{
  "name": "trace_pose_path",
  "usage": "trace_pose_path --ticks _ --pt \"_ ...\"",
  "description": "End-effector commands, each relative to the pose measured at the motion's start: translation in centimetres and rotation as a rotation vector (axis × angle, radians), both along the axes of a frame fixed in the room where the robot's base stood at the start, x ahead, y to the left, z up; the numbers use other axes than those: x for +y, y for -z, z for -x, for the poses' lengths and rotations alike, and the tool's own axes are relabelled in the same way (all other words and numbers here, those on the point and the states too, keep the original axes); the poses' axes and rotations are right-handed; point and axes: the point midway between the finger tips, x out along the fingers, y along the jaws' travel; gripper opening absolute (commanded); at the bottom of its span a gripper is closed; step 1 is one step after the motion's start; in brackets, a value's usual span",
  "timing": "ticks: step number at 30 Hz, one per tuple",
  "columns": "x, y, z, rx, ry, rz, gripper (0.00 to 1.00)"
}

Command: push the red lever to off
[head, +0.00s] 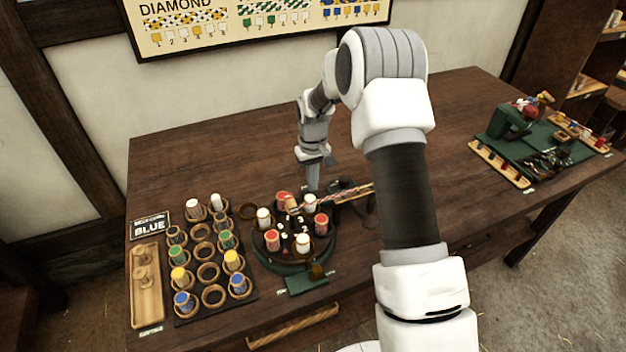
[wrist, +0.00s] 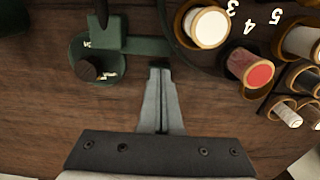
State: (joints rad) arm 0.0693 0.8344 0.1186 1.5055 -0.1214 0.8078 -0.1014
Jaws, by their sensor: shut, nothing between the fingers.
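I cannot make out a red lever for certain in either view. The round braiding stand (head: 262,262) has a dark disc with red and white spools and white numbers. My gripper (head: 313,185) is shut and empty, pointing down behind the stand. In the wrist view my closed fingertips (wrist: 160,72) are beside a dark green bracket (wrist: 135,43), which has a small plate with a dark round knob (wrist: 86,69) to the left. A white spool (wrist: 205,25) and a red spool (wrist: 250,68) are right of the fingertips. Whether they touch the bracket is unclear.
A spool rack (head: 205,250) with coloured spools and a wooden tray (head: 147,285) are at the left of the table (head: 190,165). A braided cord (head: 335,196) runs right from the stand. A green board (head: 548,150) with tools is at the right. The back left of the table is clear.

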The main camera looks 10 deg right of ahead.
Motion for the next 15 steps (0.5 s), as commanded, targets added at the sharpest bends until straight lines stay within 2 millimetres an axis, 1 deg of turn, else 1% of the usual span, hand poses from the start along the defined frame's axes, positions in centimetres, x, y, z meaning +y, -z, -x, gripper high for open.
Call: trace_pose_path --ticks 4,15 --pt "0.14 0.07 -0.60 0.001 0.000 0.000 0.00" --pt "0.12 0.03 -0.58 0.001 0.000 0.000 0.00"
